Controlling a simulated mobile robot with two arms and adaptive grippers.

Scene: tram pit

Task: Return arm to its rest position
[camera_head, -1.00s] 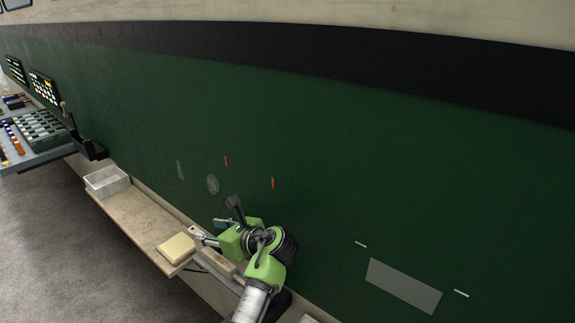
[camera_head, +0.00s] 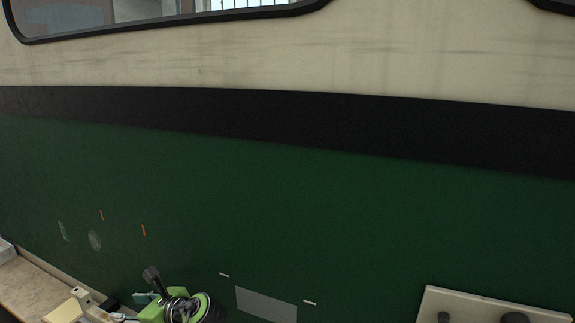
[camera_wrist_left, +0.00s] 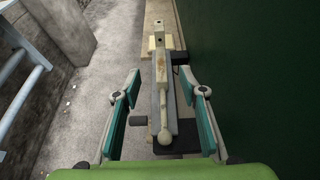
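My left gripper (camera_head: 132,306) is green and grey and shows at the bottom left of the head view, in front of the green tram side (camera_head: 330,220). In the left wrist view the gripper (camera_wrist_left: 159,88) is open, its two teal finger pads wide apart. Nothing is held between them. A long beige and grey object with a round knob (camera_wrist_left: 165,136) lies below, seen between the fingers. How far it is from the fingers I cannot tell. My right gripper is in neither view.
A beige shelf (camera_head: 35,292) runs along the tram side, with a yellowish block (camera_head: 62,312) near the left gripper. A beige panel with dark knobs (camera_head: 480,308) stands at the bottom right. A ladder (camera_wrist_left: 22,75) and concrete wall (camera_wrist_left: 62,30) are at the left of the wrist view.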

